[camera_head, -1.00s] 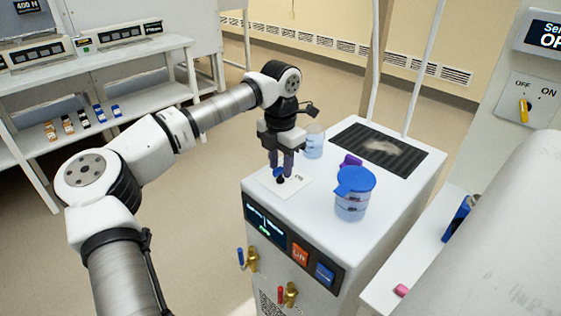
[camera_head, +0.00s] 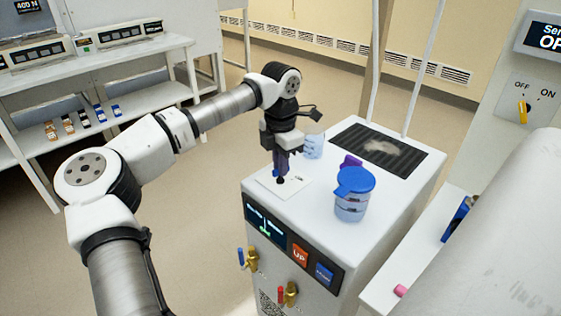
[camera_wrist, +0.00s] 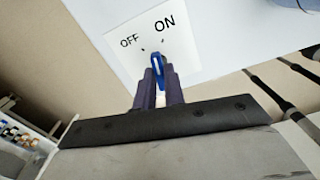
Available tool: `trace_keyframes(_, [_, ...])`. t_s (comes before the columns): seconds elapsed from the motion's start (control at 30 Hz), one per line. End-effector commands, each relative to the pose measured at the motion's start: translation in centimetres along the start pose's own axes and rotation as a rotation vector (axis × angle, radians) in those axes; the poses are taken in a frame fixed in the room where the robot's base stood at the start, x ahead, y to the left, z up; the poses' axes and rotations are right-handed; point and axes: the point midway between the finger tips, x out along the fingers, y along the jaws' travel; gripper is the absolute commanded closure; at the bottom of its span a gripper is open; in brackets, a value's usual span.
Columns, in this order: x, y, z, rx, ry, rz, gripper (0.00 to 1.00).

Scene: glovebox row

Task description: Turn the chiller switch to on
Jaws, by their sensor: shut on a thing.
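The chiller (camera_head: 310,200) is the white box with a small display and coloured buttons on its front. Its switch plate (camera_head: 297,182) lies on the top near the left corner. In the wrist view the plate (camera_wrist: 112,60) reads OFF on the left and ON on the right. The blue switch handle (camera_wrist: 157,61) stands between my fingers, its tip pointing up near the ON mark; I cannot tell if it is exactly on it. My gripper (camera_head: 281,174) points down and is shut on the handle, also in the wrist view (camera_wrist: 159,78). In the head view my fingers mostly hide the handle.
A blue-lidded jar (camera_head: 352,205), a purple item (camera_head: 351,161) and a clear beaker (camera_head: 314,147) stand on the chiller near my gripper. A dark vent grille (camera_head: 380,148) lies behind. A separate OFF/ON wall switch with a yellow handle (camera_head: 523,112) is at right.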

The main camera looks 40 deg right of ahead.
Motion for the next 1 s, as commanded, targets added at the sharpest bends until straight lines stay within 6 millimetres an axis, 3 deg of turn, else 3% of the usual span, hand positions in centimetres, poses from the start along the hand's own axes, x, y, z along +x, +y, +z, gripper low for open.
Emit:
trace_keyframes(0.5, [-0.1,-0.04,0.02,0.307,-0.001,0.001,1.0])
trace_keyframes(1.0, [-0.06,-0.04,0.03,0.36,-0.001,0.001,1.0])
